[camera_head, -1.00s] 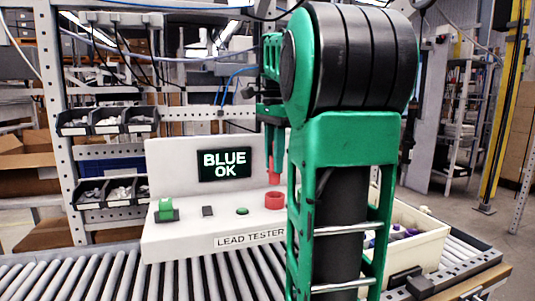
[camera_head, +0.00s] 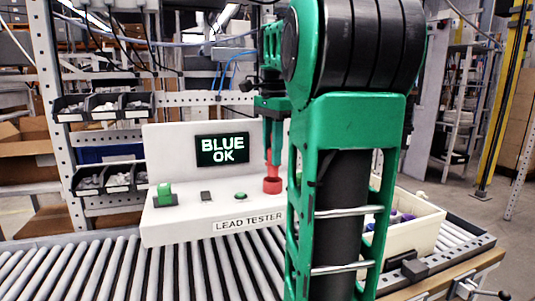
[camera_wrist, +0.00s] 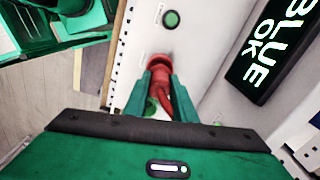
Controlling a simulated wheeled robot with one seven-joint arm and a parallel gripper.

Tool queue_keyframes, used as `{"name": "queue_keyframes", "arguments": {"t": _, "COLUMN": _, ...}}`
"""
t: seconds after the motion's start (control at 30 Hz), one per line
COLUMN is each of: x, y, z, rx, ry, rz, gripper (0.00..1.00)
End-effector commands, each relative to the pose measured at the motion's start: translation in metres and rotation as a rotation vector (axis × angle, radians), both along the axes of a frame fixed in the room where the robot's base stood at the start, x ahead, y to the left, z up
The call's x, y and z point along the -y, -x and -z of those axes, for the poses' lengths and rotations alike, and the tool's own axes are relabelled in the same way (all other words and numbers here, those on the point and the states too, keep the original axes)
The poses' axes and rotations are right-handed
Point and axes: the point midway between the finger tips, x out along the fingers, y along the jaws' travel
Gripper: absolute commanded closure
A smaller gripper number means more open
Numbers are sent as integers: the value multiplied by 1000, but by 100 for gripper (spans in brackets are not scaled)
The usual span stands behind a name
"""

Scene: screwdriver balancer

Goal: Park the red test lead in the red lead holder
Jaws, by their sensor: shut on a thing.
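My gripper (camera_head: 269,125) points down over the right part of the white lead tester, its two green fingers shut on the red test lead (camera_head: 275,154). The red lead holder (camera_head: 272,186) is a short red cup on the tester's deck. The lead stands nearly upright, and its lower end meets the top of the holder; how far it sits inside I cannot tell. In the wrist view the lead (camera_wrist: 165,88) shows between the fingers (camera_wrist: 160,90), with the holder (camera_wrist: 157,62) just beyond the fingertips. The tester's screen (camera_head: 222,149) reads "BLUE OK".
The tester's deck also carries a green block in a dark cradle (camera_head: 165,196), a dark square part (camera_head: 206,196) and a green button (camera_head: 240,196). A cream bin (camera_head: 425,232) with small items stands at right. The roller conveyor (camera_head: 120,270) is bare in front.

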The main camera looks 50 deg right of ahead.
Motion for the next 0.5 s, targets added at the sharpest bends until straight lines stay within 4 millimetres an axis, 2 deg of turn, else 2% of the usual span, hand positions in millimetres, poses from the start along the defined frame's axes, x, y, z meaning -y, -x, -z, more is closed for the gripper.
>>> {"name": "queue_keyframes", "arguments": {"t": 0.5, "x": -1, "y": -1, "z": 7, "rx": 1, "ry": 0, "rz": -1, "gripper": 100}}
